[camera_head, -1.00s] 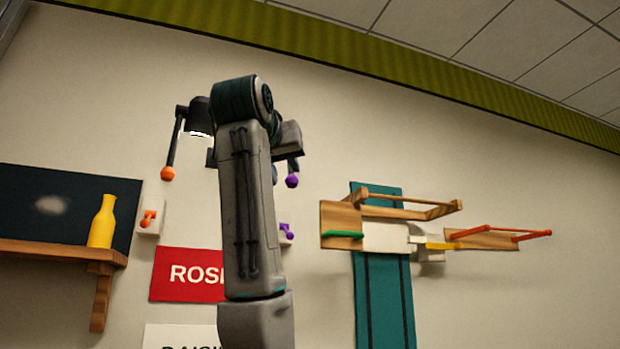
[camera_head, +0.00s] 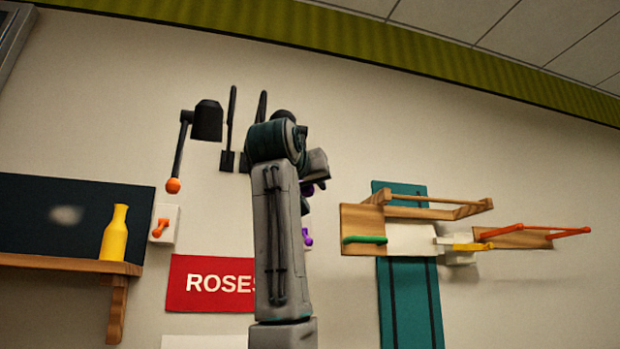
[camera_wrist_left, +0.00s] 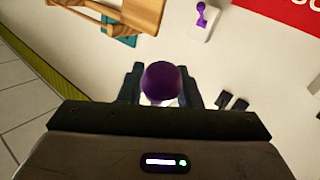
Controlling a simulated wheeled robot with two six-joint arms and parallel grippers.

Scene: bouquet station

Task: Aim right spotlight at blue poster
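A purple ball knob shows in the left wrist view (camera_wrist_left: 161,82) between my left gripper's fingertips (camera_wrist_left: 161,90). I cannot tell whether they squeeze it or only straddle it. In the head view the purple knob (camera_head: 308,189) peeks out at the right of my left arm. My left gripper (camera_head: 316,165) is mostly hidden there by its own arm. The right spotlight's housing is not clearly seen behind that arm. The left spotlight (camera_head: 208,121) is dark, with an orange knob (camera_head: 173,186) below it. I see no blue poster. My right gripper is not in view.
A wall switch with an orange lever (camera_head: 163,227) and one with a purple lever (camera_head: 307,237) flank the red ROSES sign (camera_head: 205,285). Wooden wall racks (camera_head: 440,211) and a teal banner (camera_head: 410,310) are right. A yellow vase (camera_head: 115,235) stands on the left shelf (camera_head: 60,262).

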